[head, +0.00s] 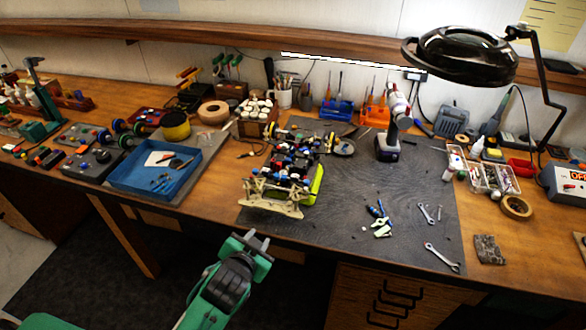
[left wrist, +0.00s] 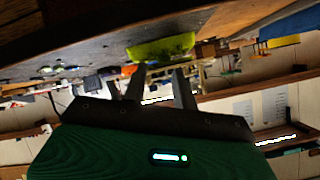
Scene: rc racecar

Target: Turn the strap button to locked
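The RC racecar chassis (head: 290,168), with blue, red and black parts, stands on the dark mat (head: 380,215) in the middle of the bench. A lime-green part (head: 316,186) shows along its right side; a lime-green piece also shows in the left wrist view (left wrist: 160,47), beyond the fingers. I cannot make out the strap button or its setting. My left gripper (head: 258,239) is in front of the bench's front edge, below the car in the head view and apart from it. In the left wrist view its two fingers (left wrist: 157,80) stand apart with nothing between them. My right gripper is not in view.
A blue tray (head: 192,188) holds small tools at left. Wrenches (head: 442,257) and small pliers (head: 380,227) lie on the mat to the right. A drill (head: 389,140) stands behind them. A magnifier lamp (head: 460,55) overhangs the right side. The mat right of the car is mostly clear.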

